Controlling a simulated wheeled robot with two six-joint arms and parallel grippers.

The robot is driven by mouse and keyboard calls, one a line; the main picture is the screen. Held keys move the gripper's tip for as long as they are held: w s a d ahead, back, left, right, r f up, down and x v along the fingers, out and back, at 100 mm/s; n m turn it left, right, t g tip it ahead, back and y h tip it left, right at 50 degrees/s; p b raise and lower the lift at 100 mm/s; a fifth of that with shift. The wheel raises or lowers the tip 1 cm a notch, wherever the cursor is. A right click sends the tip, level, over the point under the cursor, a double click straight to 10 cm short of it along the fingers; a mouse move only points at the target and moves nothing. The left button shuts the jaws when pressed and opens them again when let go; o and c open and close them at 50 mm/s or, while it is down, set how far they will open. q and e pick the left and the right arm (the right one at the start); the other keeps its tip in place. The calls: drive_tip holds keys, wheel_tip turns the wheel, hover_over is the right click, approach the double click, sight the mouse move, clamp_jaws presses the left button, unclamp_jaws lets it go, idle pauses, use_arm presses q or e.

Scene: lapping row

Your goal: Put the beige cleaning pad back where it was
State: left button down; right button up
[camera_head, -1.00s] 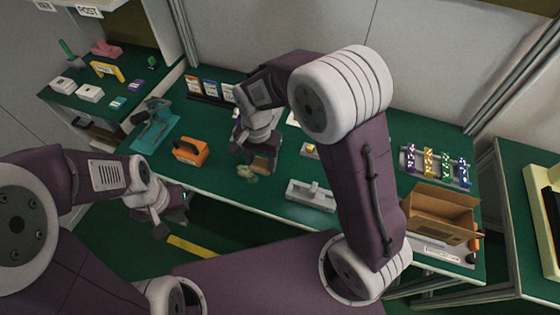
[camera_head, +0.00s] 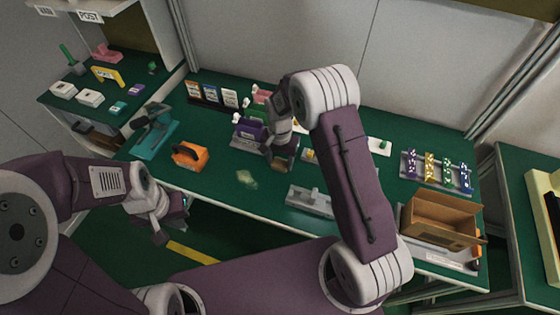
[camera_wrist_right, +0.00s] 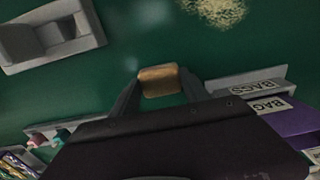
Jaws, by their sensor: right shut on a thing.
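My right gripper (camera_head: 281,163) is shut on the beige cleaning pad (camera_wrist_right: 160,82), a small tan-brown block between the fingertips in the right wrist view. In the head view the pad (camera_head: 284,164) shows just under the right fingers, over the middle of the green bench. I cannot tell whether it touches the bench. A pale speckled patch (camera_head: 247,179) lies on the bench to the left of the pad; it also shows in the wrist view (camera_wrist_right: 216,10). My left gripper (camera_head: 176,217) hangs in front of the bench edge, and its finger opening is unclear.
A grey fixture (camera_head: 310,201) stands in front right of the pad. A purple bag box (camera_head: 247,130) in a grey holder stands behind left. An orange case (camera_head: 190,155) is further left. An open cardboard box (camera_head: 438,220) and a rack (camera_head: 436,170) are at right.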

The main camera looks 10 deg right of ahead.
sight(280, 163)
drive_tip(key=o, duration=1.2)
wheel_tip(280, 163, up, 12)
drive_tip(key=p, duration=0.1)
drive_tip(key=s+d+n, duration=0.1)
drive_tip(key=s+n, duration=0.1)
drive_tip(key=s, duration=0.4)
drive_tip(key=s+d+f+n, duration=0.1)
drive_tip(key=s+d+n, duration=0.1)
drive_tip(key=s, duration=0.4)
drive_tip(key=s+d+n+t, duration=0.1)
drive_tip(key=s+n, duration=0.1)
drive_tip(key=s, duration=0.4)
drive_tip(key=shift+d+f+n, duration=0.15)
drive_tip(key=shift+d+n, duration=0.05)
drive_tip(key=shift+n, duration=0.1)
wheel_tip(280, 163, up, 2)
drive_tip(key=shift+r+p, duration=0.2)
drive_tip(key=shift+p, duration=1.05)
